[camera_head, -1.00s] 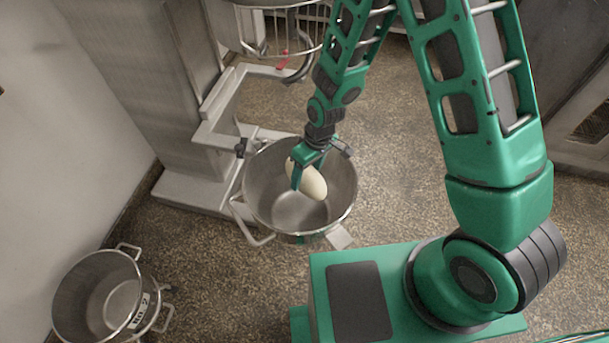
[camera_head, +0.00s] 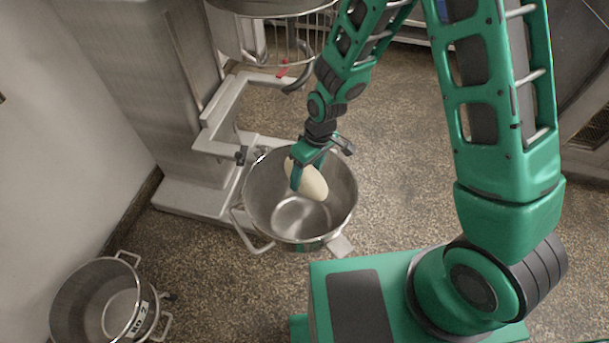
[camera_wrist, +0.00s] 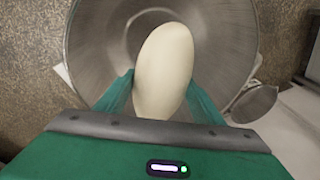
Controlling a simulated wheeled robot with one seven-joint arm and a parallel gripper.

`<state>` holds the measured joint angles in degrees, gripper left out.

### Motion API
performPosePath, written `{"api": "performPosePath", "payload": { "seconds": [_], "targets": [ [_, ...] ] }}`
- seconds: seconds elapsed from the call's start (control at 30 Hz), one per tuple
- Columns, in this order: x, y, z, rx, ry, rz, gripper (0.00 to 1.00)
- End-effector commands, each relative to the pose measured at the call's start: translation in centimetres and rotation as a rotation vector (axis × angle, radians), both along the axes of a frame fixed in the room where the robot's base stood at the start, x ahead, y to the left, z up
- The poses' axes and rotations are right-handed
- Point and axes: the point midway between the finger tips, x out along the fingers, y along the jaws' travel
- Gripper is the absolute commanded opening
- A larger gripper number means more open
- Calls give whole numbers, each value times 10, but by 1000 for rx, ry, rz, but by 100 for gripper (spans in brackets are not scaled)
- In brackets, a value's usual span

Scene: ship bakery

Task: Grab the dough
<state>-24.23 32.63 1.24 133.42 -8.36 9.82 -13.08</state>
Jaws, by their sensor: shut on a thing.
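The dough (camera_head: 312,184) is a smooth, pale, egg-shaped piece. My gripper (camera_head: 296,180) is shut on it, and in the head view they are at the mouth of a round steel mixing bowl (camera_head: 255,222). In the wrist view the dough (camera_wrist: 163,70) sits between my two green fingers (camera_wrist: 160,95), with its far end reaching beyond them. The bowl's inside wall (camera_wrist: 95,40) shows behind the dough. The side of the dough under my gripper is hidden in the head view.
A steel mixer (camera_head: 215,130) with a wire whisk guard (camera_head: 300,40) stands behind and left of the bowl. A second steel bowl marked NO 2 (camera_head: 138,318) is at lower left. Speckled floor (camera_head: 400,150) is open to the right of the bowl.

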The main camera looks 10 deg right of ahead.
Motion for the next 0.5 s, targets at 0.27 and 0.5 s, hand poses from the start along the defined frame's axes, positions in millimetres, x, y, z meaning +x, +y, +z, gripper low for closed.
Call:
{"api": "performPosePath", "payload": {
  "seconds": [0.27,0.5],
  "targets": [
    [1,0,21,1,-3,-1,12],
    [0,0,23,1,-1,0,12]
  ]
}}
